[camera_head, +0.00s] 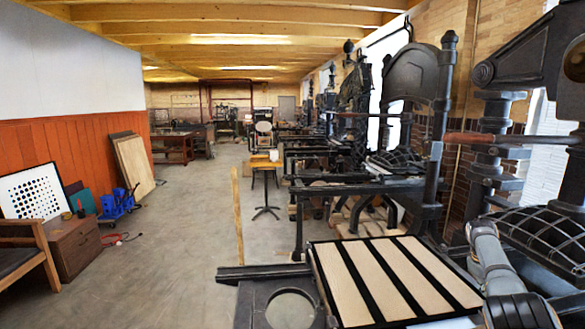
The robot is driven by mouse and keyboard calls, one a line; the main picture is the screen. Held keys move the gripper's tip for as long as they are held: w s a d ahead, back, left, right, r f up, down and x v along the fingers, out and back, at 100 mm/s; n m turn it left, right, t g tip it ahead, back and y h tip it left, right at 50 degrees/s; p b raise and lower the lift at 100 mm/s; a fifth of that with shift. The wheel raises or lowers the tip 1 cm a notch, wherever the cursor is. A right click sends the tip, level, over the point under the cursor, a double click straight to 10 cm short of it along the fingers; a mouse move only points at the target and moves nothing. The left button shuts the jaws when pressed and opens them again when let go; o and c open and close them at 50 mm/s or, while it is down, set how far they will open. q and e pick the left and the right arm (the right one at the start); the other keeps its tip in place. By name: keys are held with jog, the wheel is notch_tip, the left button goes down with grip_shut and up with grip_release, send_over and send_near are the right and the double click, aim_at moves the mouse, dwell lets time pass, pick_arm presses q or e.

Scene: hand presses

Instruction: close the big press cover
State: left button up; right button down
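A large black hand press stands in the right foreground. Its flat panel (396,283), a black frame with pale wood-coloured strips, lies open on the near bed, roughly level. A dark domed part with a mesh of bars (548,236) sits to its right, under the press's upright. I cannot tell for sure which of these parts is the cover. A grey link of my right arm stands at the lower right, between the striped panel and the domed part. Neither gripper shows in the view.
A black ledge with a round opening (290,310) lies left of the striped panel. A wooden post (237,215) and a stool (265,180) stand beyond. More presses line the right side. A wooden cabinet (75,243) stands at left. The grey floor (185,240) between is mostly clear.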

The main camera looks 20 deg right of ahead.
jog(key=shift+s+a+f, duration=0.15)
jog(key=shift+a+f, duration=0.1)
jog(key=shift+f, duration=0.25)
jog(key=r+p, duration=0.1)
jog(key=p, duration=0.1)
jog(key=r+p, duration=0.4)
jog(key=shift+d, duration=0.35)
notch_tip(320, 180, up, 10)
jog(key=b, duration=0.1)
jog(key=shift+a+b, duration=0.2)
jog(key=shift+b, duration=0.15)
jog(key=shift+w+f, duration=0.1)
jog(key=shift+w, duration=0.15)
